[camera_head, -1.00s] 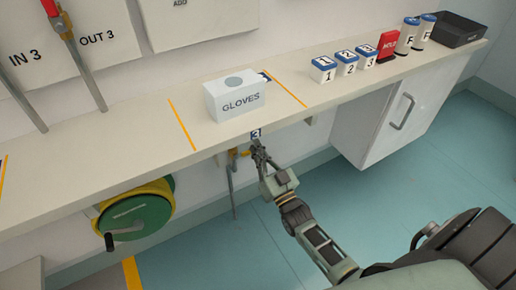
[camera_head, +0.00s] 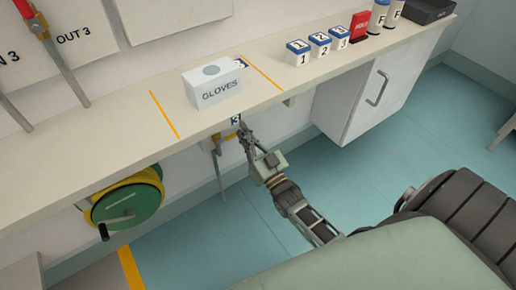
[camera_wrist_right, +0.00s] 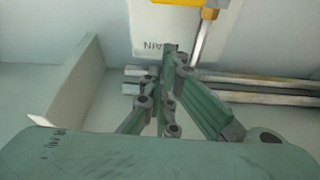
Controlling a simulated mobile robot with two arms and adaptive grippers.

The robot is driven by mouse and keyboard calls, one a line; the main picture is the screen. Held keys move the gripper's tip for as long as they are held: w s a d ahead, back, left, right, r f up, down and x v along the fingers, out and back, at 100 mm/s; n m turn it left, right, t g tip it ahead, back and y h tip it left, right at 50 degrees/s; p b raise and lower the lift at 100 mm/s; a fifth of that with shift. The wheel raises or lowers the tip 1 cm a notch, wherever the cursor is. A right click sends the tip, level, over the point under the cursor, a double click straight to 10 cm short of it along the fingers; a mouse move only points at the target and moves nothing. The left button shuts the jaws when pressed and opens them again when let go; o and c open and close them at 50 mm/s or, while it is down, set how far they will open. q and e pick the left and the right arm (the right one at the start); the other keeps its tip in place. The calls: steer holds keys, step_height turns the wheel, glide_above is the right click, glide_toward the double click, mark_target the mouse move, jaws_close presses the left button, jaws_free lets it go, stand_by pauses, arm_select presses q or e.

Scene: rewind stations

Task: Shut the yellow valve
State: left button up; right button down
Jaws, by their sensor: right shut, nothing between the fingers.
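The yellow valve shows only in part under the counter edge in the head view (camera_head: 229,137), beside my right gripper (camera_head: 242,128). In the right wrist view a yellow piece of it (camera_wrist_right: 188,2) sits at the top edge, on a metal pipe (camera_wrist_right: 203,42). My right gripper (camera_wrist_right: 172,55) is shut and empty, with its fingertips below the yellow piece in that view. I cannot tell whether they touch it. The valve's far side and its handle's full position are hidden. My left gripper is not in view.
A counter (camera_head: 60,165) overhangs the valve area and carries a gloves box (camera_head: 215,92). A green and yellow reel (camera_head: 128,203) hangs below it at left. A white cabinet (camera_head: 350,105) stands at right. A label ending in "AIN" (camera_wrist_right: 155,50) is behind the fingers. Floor is open in front.

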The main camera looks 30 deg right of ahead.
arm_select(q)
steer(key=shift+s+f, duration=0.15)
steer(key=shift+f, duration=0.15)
arm_select(e)
steer(key=v, duration=0.6)
steer(key=shift+s, duration=0.25)
steer(key=shift+d, duration=0.1)
